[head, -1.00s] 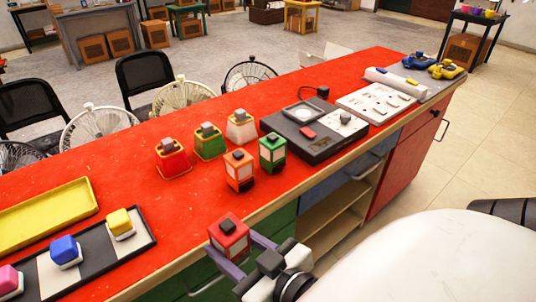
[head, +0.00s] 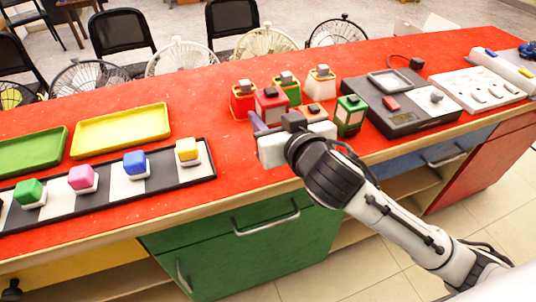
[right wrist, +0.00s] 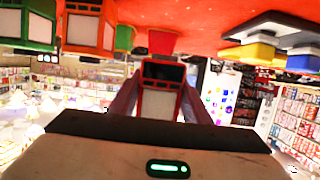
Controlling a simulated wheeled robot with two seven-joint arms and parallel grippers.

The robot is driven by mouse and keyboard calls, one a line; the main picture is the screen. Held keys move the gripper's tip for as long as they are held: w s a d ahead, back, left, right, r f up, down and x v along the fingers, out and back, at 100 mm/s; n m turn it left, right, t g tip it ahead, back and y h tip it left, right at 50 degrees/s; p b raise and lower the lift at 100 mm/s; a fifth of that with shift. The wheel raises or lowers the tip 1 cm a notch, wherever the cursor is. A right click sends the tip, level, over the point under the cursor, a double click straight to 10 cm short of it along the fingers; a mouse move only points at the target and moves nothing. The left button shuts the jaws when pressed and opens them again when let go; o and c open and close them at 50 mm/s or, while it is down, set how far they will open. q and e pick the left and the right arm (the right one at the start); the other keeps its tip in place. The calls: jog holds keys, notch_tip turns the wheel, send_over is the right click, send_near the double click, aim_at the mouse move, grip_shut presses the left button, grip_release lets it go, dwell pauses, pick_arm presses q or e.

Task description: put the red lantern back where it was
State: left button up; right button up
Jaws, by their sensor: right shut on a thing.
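The red lantern (head: 271,104), with a dark cap, is held by my right gripper (head: 268,127), which is shut on it over the red counter (head: 120,125). The gripper hides its base in the head view, so I cannot tell whether it touches the counter. In the right wrist view the red lantern (right wrist: 160,90) sits between the two fingers, its dark panel and pale window facing the camera. An orange lantern (head: 313,114) and a green lantern (head: 350,115) stand to its right. My left gripper is not in view.
Close behind are red (head: 242,100), green (head: 289,90) and white (head: 320,84) tapered pieces. A black device (head: 403,112) stands right. A black-and-white strip (head: 203,171) with coloured blocks and a yellow tray (head: 121,130) lie left. Counter between strip and lantern is clear.

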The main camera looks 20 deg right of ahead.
jog(key=shift+w+r, duration=0.85)
jog(key=shift+r, duration=0.05)
notch_tip(320, 180, down, 10)
jog(key=shift+w+r+b, duration=0.1)
jog(key=shift+r+b, duration=0.1)
jog(key=shift+b, duration=0.8)
jog(key=o, duration=1.1)
jog(key=shift+f, duration=0.25)
jog(key=o, duration=0.4)
jog(key=shift+r, duration=0.15)
jog(key=v, duration=1.2)
